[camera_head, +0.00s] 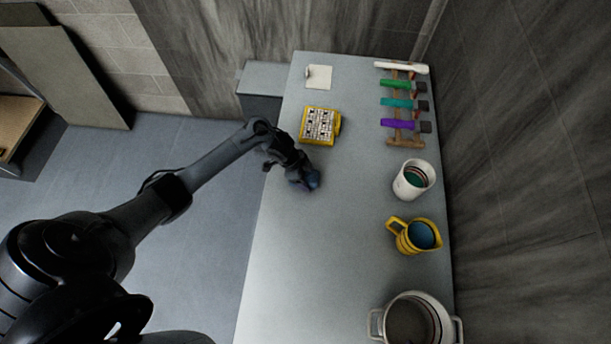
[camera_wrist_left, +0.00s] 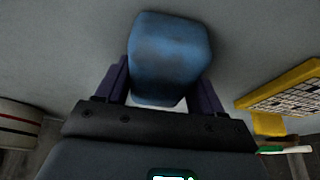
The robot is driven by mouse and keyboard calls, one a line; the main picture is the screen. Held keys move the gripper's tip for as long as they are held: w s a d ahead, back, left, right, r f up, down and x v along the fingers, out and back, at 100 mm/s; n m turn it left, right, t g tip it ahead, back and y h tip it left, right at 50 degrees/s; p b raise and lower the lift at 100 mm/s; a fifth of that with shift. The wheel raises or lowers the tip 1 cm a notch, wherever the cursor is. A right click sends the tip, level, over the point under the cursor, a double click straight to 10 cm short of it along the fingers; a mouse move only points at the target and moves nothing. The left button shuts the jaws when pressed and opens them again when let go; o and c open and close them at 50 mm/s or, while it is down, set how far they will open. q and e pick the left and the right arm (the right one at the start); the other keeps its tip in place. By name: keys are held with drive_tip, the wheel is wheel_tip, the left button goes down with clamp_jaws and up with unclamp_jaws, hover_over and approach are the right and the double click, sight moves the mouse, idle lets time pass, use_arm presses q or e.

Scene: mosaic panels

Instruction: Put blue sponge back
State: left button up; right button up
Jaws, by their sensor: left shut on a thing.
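The blue sponge (camera_wrist_left: 168,58) is a rounded blue block with darker patches, seen large in the left wrist view. My left gripper (camera_wrist_left: 163,88) is shut on it, with one dark purple finger on each side. In the head view the gripper (camera_head: 304,180) is over the grey table, just below the yellow-framed mosaic panel; the sponge shows there only as a small dark bluish shape at its tip. I cannot tell from these views whether the sponge touches the tabletop. My right gripper is not in view.
The yellow mosaic panel (camera_head: 319,125) lies near the gripper. A white piece (camera_head: 318,77) lies at the far end. A wooden rack (camera_head: 404,142) with coloured-handled tools, a white bucket (camera_head: 413,181), a yellow jug (camera_head: 402,240) and a pot (camera_head: 376,325) line the right side. The table's left-middle is clear.

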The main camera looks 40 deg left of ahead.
use_arm(q)
drive_tip(key=o, duration=0.9)
drive_tip(key=shift+f, duration=0.1)
drive_tip(key=shift+o, duration=0.2)
